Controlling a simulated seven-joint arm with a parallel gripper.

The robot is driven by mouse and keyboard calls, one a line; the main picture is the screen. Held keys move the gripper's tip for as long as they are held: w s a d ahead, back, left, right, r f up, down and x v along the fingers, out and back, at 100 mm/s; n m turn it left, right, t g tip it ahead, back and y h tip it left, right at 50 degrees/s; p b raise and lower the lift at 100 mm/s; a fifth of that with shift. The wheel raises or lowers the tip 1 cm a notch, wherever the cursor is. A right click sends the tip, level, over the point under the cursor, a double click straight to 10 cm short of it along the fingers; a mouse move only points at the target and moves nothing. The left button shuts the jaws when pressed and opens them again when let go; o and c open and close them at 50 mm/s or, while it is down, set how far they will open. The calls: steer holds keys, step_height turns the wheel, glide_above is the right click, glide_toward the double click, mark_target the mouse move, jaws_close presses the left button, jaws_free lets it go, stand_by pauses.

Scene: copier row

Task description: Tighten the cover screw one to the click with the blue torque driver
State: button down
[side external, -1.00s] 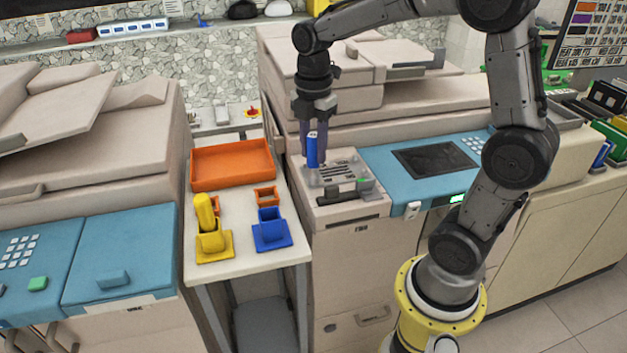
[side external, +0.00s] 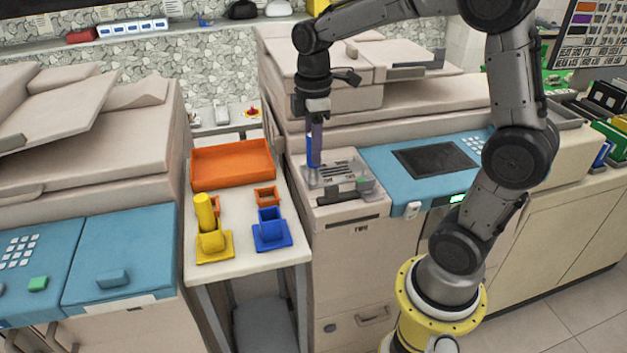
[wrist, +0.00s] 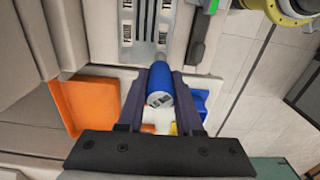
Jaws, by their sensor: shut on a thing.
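The blue torque driver (side external: 310,150) stands upright in my gripper (side external: 315,145), at the left part of the grey slotted cover plate (side external: 345,172) on the copier. In the wrist view, the driver's blue handle (wrist: 159,88) sits between the two dark fingers of my gripper (wrist: 160,92), which are shut on it. The cover plate (wrist: 126,35) lies beyond it, with slots and small printed labels. The driver's tip and the screw under it are hidden, so I cannot tell whether they touch.
The blue holder (side external: 271,232) on the side table is empty. A yellow holder (side external: 214,245) with a yellow driver (side external: 204,213) stands to its left. An orange tray (side external: 230,180) and a small orange box (side external: 267,197) are behind. A dark-handled latch (side external: 345,192) lies at the plate's front.

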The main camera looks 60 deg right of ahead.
steer(key=shift+r, duration=0.1)
stand_by(0.3)
steer(key=shift+r, duration=2.45)
steer(key=shift+w+a+f, duration=0.15)
steer(key=shift+a+f, duration=0.1)
steer(key=shift+a, duration=0.05)
steer(key=w+a+r+m, duration=0.2)
steer(key=w+a+m, duration=0.4)
steer(key=w+m, duration=0.3)
steer(key=shift+w+a+r, duration=0.3)
steer(key=shift+w+a, duration=0.1)
steer(key=shift+w, duration=0.7)
